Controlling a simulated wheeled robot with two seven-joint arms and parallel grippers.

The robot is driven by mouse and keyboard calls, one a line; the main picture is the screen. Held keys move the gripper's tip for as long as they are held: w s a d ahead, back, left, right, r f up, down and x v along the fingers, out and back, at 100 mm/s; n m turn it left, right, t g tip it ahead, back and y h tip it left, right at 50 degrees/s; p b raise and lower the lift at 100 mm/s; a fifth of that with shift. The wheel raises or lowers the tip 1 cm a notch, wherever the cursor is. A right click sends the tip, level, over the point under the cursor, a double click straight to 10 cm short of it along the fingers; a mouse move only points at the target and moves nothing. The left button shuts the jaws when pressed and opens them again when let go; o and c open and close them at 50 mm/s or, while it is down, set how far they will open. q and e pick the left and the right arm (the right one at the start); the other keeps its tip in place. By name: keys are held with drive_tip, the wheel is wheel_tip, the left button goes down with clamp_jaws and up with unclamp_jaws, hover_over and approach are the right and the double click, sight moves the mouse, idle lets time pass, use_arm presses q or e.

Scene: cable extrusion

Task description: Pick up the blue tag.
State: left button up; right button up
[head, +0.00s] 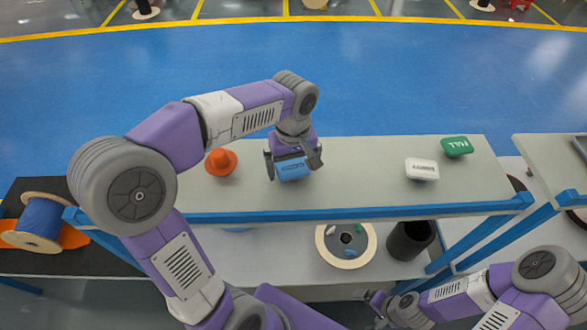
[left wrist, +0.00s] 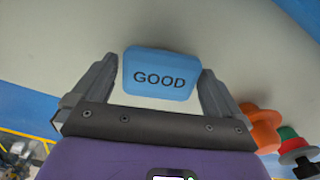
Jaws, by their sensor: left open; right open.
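The blue tag (head: 292,169) lies on the grey table top in the head view. In the left wrist view the blue tag (left wrist: 160,75) reads "GOOD" and sits between the two fingers, with small gaps at its sides. My left gripper (head: 293,165) is open around the tag, one finger on each side. It also shows in the left wrist view (left wrist: 160,90). My right gripper (head: 375,305) is low at the bottom right of the head view, away from the table top, open and empty.
An orange cone-like object (head: 221,162) stands left of the tag. A white tag (head: 422,169) and a green tag (head: 457,147) lie at the right. A blue rail (head: 330,212) runs along the table's front edge. A reel (head: 346,246) and dark cup (head: 410,240) are on the lower shelf.

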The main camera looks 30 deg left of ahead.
use_arm(q)
drive_tip(key=shift+s+f, duration=0.1)
drive_tip(key=shift+f, duration=0.35)
drive_tip(key=shift+c, duration=0.2)
drive_tip(key=c, duration=0.8)
drive_tip(key=shift+o, duration=0.2)
drive_tip(key=shift+r, duration=0.1)
